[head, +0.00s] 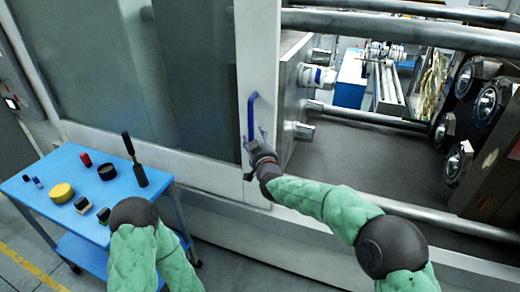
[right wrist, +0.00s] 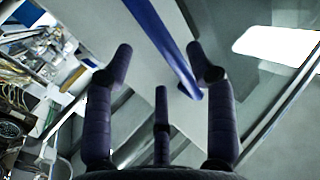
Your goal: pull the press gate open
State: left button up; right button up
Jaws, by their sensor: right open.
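The press gate (head: 259,60) is a pale framed panel with large grey windows, left of centre in the head view. Its blue bar handle (head: 251,112) is upright near the gate's right edge. The handle also shows in the right wrist view (right wrist: 165,45), running diagonally between the spread fingers in the picture. My right gripper (head: 257,143) is open at the handle's lower part. In the right wrist view the gripper (right wrist: 158,53) shows several dark fingers, and the handle's end lies close to the right finger. I cannot tell whether they touch. My left gripper is not in view.
The press interior (head: 360,165) lies exposed right of the gate edge, with steel tie bars (head: 420,32) across it. A blue table (head: 48,190) at lower left carries a yellow round tin (head: 61,193), small containers and a black-handled tool (head: 134,160). My left arm is beside it.

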jog(key=shift+v, duration=2.95)
jog(key=s+d+f+m+g+h, duration=0.1)
jog(key=s+d+f+g, duration=0.2)
jog(key=f, duration=0.8)
jog(key=s+d+f+m+g, duration=0.15)
jog(key=s+d+f, duration=0.25)
jog(key=f, duration=0.7)
jog(key=s+d+f+g+h, duration=0.1)
jog(key=s+d+f+g, duration=0.25)
jog(key=f, duration=0.75)
jog(key=s+d+f+m+g, duration=0.1)
jog(key=s+f+g, duration=0.3)
jog(key=s, duration=1)
jog(key=s+d+f+m+g, duration=0.2)
jog(key=s+d+f+g, duration=0.2)
jog(key=s+f, duration=0.7)
jog(key=s, duration=0.4)
jog(key=shift+d+f+g, duration=0.25)
jog(key=shift+f+g, duration=0.1)
jog(key=shift+g, duration=0.05)
jog(key=shift+s, duration=0.1)
